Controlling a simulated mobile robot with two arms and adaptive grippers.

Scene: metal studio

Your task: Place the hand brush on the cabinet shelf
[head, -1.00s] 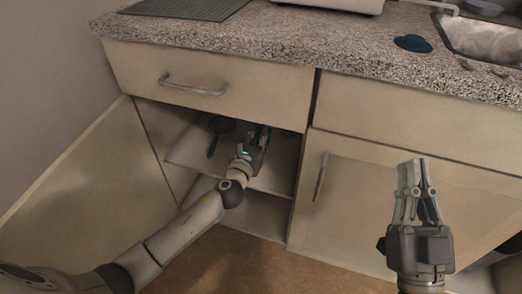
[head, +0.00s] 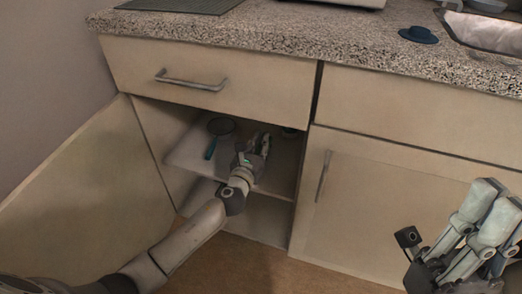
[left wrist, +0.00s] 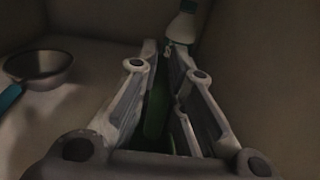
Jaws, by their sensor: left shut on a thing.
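My left gripper (head: 258,146) reaches into the open cabinet, just above the shelf (head: 190,152). In the left wrist view its fingers (left wrist: 160,75) are shut on a narrow green thing, which I take to be the hand brush (left wrist: 155,108). The fingers hide most of it, and I cannot tell whether it touches the shelf. My right gripper (head: 490,215) is outside the cabinet at the lower right, fingers up and close together. Whether it is fully shut is unclear.
A dark round pan with a blue handle (head: 211,148) lies on the shelf left of my left gripper. A white bottle with a green band (left wrist: 182,26) stands behind it. The open door (head: 95,185) is left; the drawer (head: 215,80) is closed above.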

